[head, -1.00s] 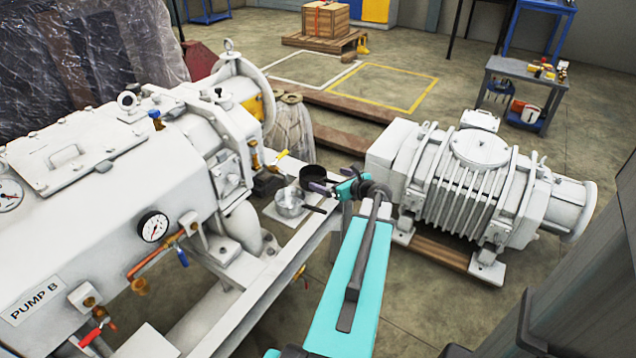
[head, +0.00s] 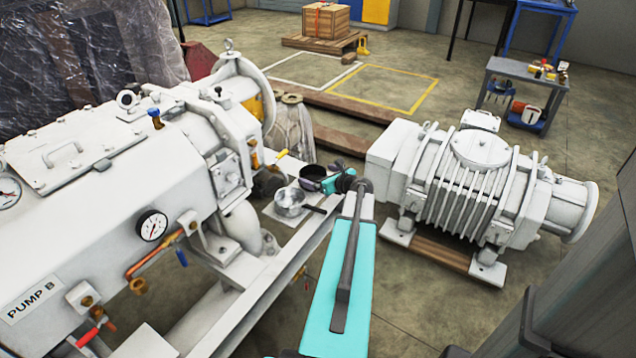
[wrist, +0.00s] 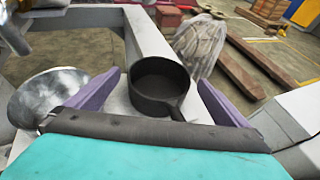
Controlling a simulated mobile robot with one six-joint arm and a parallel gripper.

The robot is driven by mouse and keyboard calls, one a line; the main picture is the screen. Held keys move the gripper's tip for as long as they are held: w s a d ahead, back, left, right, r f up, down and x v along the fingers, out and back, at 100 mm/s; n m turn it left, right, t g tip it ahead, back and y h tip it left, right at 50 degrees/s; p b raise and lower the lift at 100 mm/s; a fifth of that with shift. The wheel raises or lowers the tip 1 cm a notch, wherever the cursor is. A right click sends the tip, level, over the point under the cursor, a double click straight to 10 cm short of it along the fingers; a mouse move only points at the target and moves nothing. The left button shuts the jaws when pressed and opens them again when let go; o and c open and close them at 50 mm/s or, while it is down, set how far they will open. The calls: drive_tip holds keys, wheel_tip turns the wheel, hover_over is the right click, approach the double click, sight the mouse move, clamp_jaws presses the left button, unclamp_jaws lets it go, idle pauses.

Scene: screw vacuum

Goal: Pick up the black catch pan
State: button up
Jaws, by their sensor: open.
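The black catch pan (wrist: 160,85), round and open-topped with a short handle, stands upright on a pale frame ledge in the wrist view. Its handle points back toward my gripper (wrist: 160,82). The gripper is open, with one purple finger on each side of the pan. I cannot tell whether either finger touches it. In the head view, the pan (head: 312,170) shows just beyond my gripper (head: 311,182), its near part hidden by the gripper.
A silver pan (wrist: 48,95) with a dark handle sits close on the left; it also shows in the head view (head: 289,202). The white pump marked PUMP B (head: 100,200) stands left. A white ribbed machine (head: 475,185) stands right. A yellow-handled tool lies behind the pans.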

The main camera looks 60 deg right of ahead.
idle(0.3)
drive_tip(key=shift+b+x, duration=0.4)
drive_tip(key=shift+x, duration=2.2)
drive_tip(key=shift+c, duration=0.3)
drive_tip(key=c, duration=1.1)
